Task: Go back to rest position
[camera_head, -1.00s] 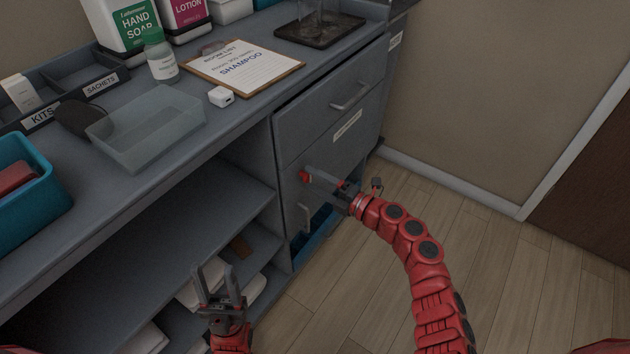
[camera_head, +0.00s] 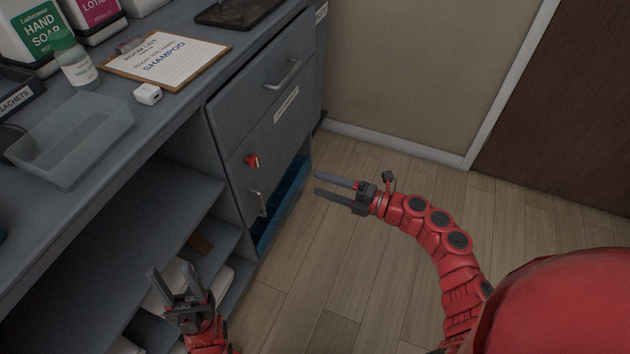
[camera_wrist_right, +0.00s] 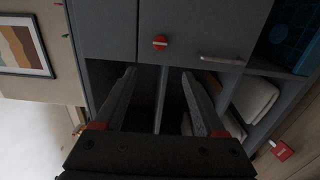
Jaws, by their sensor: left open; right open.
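My right gripper (camera_head: 335,187) is open and empty. It is held in the air over the floor, to the right of the drawer unit and apart from it. In the right wrist view its two fingers (camera_wrist_right: 160,98) are spread with nothing between them. My left gripper (camera_head: 177,282) is open and empty at the lower left, in front of the open shelves. Its fingers point upward in the picture.
The drawer unit (camera_head: 262,107) has a red knob (camera_head: 252,161), also in the right wrist view (camera_wrist_right: 160,42), and bar handles. A clipboard (camera_head: 167,58), a clear tray (camera_head: 70,138) and bottles stand on the counter. The wooden floor (camera_head: 350,265) is clear.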

